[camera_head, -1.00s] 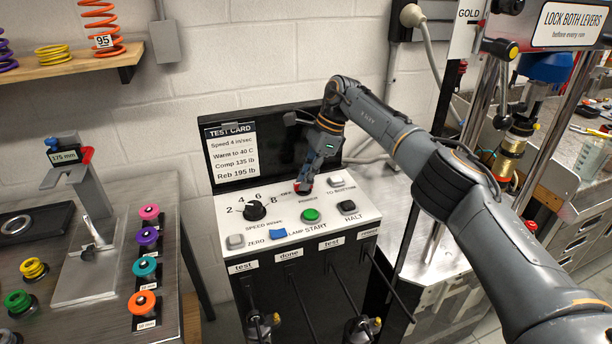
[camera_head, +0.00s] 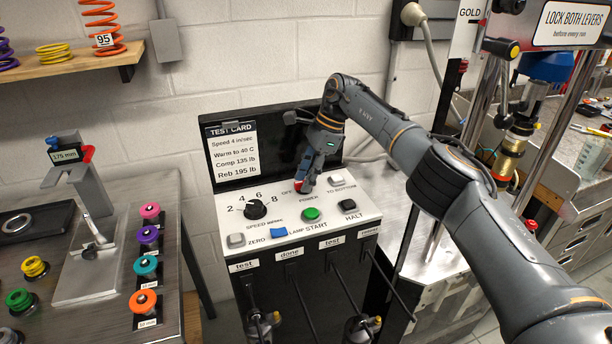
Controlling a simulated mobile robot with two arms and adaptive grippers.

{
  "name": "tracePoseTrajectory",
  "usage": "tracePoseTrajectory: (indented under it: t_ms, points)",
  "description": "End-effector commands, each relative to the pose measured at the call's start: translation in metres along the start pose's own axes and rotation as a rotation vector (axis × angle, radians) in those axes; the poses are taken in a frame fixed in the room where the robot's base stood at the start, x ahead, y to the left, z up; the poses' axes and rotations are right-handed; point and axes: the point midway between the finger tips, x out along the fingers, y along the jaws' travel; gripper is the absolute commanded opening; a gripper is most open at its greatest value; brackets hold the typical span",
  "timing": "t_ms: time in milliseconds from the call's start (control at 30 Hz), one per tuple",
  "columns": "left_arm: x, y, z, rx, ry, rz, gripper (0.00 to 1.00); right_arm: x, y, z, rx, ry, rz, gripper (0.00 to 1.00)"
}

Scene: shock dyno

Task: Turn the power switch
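The control panel (camera_head: 288,232) slopes below a dark screen. Its power switch, a small red knob (camera_head: 304,187), sits near the panel's back edge above the word POWER, with OFF readable to its left. My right gripper (camera_head: 307,180) points down at the knob from above. Its fingertips are at the knob and cover part of it. The fingers are small and overlap in this view, so whether they are closed on the knob cannot be seen. My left gripper is not in view.
Close to the switch are the speed dial (camera_head: 255,209), the green START button (camera_head: 311,214), the white TO BOTTOM button (camera_head: 336,181) and the black HALT button (camera_head: 348,203). A test card (camera_head: 233,151) is on the screen.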

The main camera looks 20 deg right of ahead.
Motion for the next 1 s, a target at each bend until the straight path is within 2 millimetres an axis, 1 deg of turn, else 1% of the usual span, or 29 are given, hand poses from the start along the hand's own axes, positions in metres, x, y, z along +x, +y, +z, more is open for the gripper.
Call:
tracePoseTrajectory:
  t_ms: [67,167,400,533,700,1000]
  points:
    - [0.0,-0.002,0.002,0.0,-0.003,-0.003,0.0,-0.002,0.0,0.0,0.001,0.0,0.0,0.35]
    - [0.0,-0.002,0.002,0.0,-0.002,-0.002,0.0,-0.012,-0.001,0.0,0.001,0.0,-0.002,0.35]
    - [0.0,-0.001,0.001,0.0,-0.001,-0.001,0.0,-0.053,-0.001,0.0,0.001,0.001,-0.003,0.35]
    - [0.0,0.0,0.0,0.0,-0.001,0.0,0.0,-0.068,-0.001,0.001,0.0,0.001,-0.002,0.35]
    - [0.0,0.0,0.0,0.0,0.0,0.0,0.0,-0.075,0.0,0.0,0.0,0.001,0.001,0.35]
    - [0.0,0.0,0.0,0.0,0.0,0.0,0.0,-0.075,0.0,0.0,0.0,0.0,0.0,0.35]
